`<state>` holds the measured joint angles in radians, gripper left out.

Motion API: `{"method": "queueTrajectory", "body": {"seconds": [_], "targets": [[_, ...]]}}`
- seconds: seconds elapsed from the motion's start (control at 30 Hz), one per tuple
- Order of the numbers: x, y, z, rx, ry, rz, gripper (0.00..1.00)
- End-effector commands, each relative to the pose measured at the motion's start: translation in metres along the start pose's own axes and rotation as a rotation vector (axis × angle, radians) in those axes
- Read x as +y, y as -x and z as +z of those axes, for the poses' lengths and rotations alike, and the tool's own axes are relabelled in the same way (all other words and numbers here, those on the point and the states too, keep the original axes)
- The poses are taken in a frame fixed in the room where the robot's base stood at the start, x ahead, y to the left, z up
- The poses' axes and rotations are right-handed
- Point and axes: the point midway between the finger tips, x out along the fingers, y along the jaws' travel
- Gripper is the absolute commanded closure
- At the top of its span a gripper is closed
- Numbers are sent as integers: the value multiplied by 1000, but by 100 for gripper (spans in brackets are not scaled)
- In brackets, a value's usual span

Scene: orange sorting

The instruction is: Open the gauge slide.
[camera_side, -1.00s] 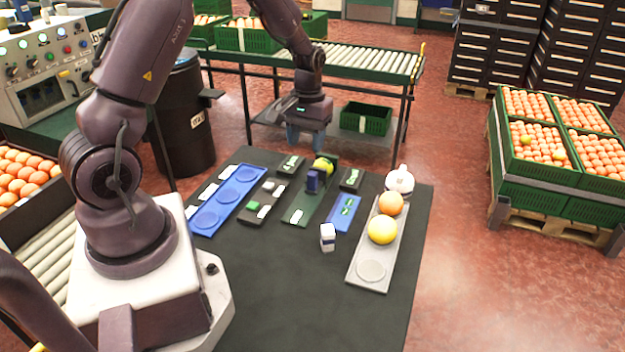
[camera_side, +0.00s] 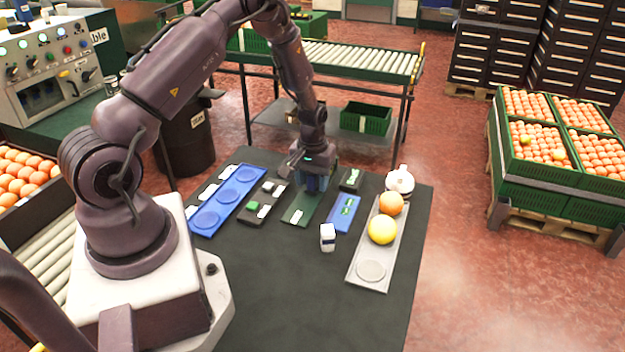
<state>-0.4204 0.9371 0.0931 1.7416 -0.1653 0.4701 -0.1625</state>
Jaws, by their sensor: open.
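The gauge has a dark green base (camera_side: 299,212) on the black table, with a white label near its front end. My gripper (camera_side: 317,184) points down over the back part of the gauge. It hides the fruit and most or all of the dark blue block there. A dark blue shape shows at my fingers; I cannot tell finger from block. The jaws are open, and I cannot tell whether they touch the block.
Left of the gauge are a black board with buttons (camera_side: 264,201) and a long blue tray (camera_side: 228,198). Right are a small blue board (camera_side: 344,212), a white box (camera_side: 327,237) and a grey tray (camera_side: 371,270) with two fruits. The table's front is clear.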

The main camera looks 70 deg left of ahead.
Motion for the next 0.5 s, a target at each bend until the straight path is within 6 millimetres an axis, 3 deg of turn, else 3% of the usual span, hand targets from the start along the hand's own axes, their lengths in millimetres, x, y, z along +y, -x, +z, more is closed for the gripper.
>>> {"method": "queueTrajectory", "body": {"seconds": [0.27,0.5], "targets": [[0,-2,0,0,0,0,51],[0,-2,0,0,0,0,100]]}}
